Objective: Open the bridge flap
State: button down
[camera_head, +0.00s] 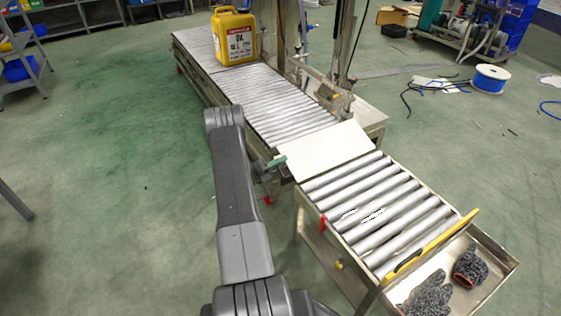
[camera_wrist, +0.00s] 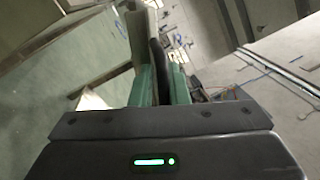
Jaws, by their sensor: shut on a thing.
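The bridge flap (camera_head: 328,151) is a pale flat plate across the gap between the two roller conveyor sections. It looks flat or nearly so; a slight tilt is hard to judge. My gripper (camera_head: 278,161) is at the flap's left edge, with a green fingertip showing beside it. In the wrist view, the green fingers of my gripper (camera_wrist: 160,86) stand close together with a dark, narrow piece between them. The gripper is shut on the flap at its edge; the exact contact is mostly hidden.
The near rollers (camera_head: 375,205) are empty, with a yellow bar (camera_head: 432,246) at their end and gloves (camera_head: 428,297) in a tray (camera_head: 497,287). A yellow canister (camera_head: 234,38) stands on the far rollers. Floor left of the conveyor is clear. A frame post rises behind the flap.

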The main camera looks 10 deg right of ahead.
jog(key=shift+f+n, duration=0.6)
jog(key=shift+n, duration=0.3)
jog(key=shift+w, duration=0.1)
jog(key=c, duration=1.5)
grip_release()
jog(key=shift+a, duration=0.1)
jog(key=p+v, duration=0.2)
jog(key=v, duration=1.1)
jog(key=shift+s+a+f, duration=0.15)
jog(key=shift+s+a, duration=0.05)
jog(key=shift+a, duration=0.05)
